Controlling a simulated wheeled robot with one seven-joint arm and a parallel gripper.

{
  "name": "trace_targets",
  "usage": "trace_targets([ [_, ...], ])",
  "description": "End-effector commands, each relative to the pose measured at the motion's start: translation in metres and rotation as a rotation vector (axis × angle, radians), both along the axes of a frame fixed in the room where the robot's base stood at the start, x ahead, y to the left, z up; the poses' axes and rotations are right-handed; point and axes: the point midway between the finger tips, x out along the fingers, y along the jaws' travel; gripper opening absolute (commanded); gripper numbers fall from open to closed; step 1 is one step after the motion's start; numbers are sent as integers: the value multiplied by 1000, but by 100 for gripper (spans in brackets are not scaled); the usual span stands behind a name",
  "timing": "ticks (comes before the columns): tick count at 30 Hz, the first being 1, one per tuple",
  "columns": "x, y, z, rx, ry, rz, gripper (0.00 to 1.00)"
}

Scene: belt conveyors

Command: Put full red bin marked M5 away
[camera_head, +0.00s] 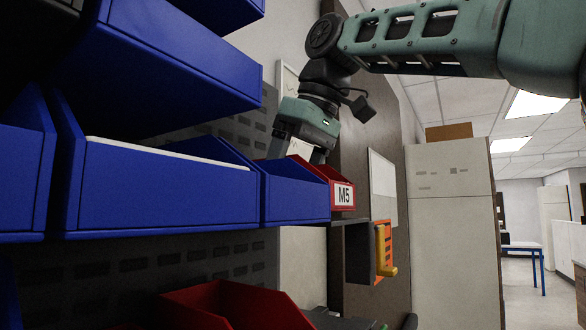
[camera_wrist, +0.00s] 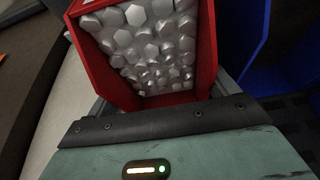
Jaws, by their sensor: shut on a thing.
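The red bin (camera_head: 341,192) carries a white label reading M5 on its front. It sits at the right end of the row of blue bins in the head view. In the wrist view the red bin (camera_wrist: 92,61) is full of silvery hex nuts or bolt heads. My gripper (camera_head: 306,152) reaches down from above and is shut on the red bin. Its fingertips are partly hidden by the bin and the blue bin beside it. The bin's underside is hidden, so I cannot tell whether it rests on a support.
A blue bin (camera_head: 293,198) stands directly left of the red bin, with larger blue bins (camera_head: 165,190) further left and above. Another red bin (camera_head: 235,305) is below. An orange and yellow device (camera_head: 384,250) hangs on the dark panel at right. Open floor lies far right.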

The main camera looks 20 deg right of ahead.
Motion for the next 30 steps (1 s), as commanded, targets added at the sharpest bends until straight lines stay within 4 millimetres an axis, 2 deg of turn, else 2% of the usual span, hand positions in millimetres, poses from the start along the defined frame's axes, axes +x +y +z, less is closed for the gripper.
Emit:
trace_targets([
  [25, 0, 0, -10, 1, -1, 0, 58],
  [26, 0, 0, -10, 1, -1, 0, 89],
  [27, 0, 0, -9, 1, -1, 0, 100],
  [30, 0, 0, -9, 0, 0, 0, 100],
])
